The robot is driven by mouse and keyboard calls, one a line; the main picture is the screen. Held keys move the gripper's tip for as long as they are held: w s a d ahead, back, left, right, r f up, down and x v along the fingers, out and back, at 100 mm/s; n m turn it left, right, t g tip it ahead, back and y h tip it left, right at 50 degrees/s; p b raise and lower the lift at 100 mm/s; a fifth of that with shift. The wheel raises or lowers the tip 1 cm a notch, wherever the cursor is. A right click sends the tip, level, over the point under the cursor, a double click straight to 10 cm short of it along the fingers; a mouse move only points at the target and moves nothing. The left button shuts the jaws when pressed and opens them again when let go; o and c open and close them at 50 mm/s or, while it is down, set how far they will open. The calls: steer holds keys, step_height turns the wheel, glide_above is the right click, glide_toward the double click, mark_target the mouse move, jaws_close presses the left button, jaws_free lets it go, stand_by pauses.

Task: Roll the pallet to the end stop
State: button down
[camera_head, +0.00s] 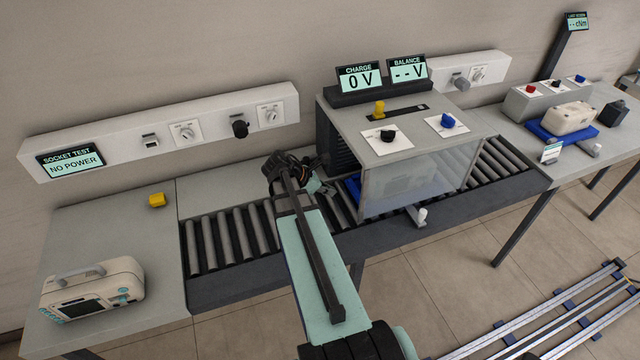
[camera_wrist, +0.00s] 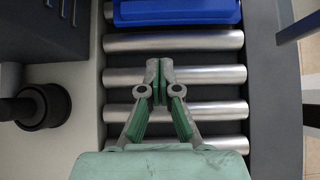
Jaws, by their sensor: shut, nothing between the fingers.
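A blue pallet (camera_wrist: 177,12) lies across the rollers at the top edge of the wrist view, cut off by the frame. In the head view a small part of a blue pallet (camera_head: 353,188) shows at the left mouth of the clear-fronted test booth. My gripper (camera_wrist: 160,82) is shut and empty above the rollers, with a visible gap between its fingertips and the pallet. In the head view my gripper (camera_head: 318,186) is near the booth's left opening, partly hidden by my arm. I cannot make out which part is the end stop.
The roller conveyor (camera_head: 225,240) runs through the test booth (camera_head: 425,185); its left rollers are bare. A monitor (camera_head: 92,290) and a yellow block (camera_head: 157,200) sit on the left table. Another blue pallet (camera_head: 540,133) carries a device (camera_head: 569,118) at right.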

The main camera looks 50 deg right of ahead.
mark_target(351, 192)
steer(key=x, duration=0.3)
steer(key=shift+s+d+r+p, duration=0.1)
steer(key=shift+r+p, duration=0.05)
steer(key=shift+p, duration=0.25)
steer(key=shift+s+d+r+p, duration=0.1)
steer(key=shift+s+d+p, duration=0.15)
steer(key=shift+d, duration=0.25)
steer(key=shift+s+d+p, duration=0.2)
steer(key=shift+s+d, duration=0.05)
steer(key=shift+d, duration=0.25)
steer(key=shift+s+d, duration=0.3)
steer(key=shift+d, duration=0.25)
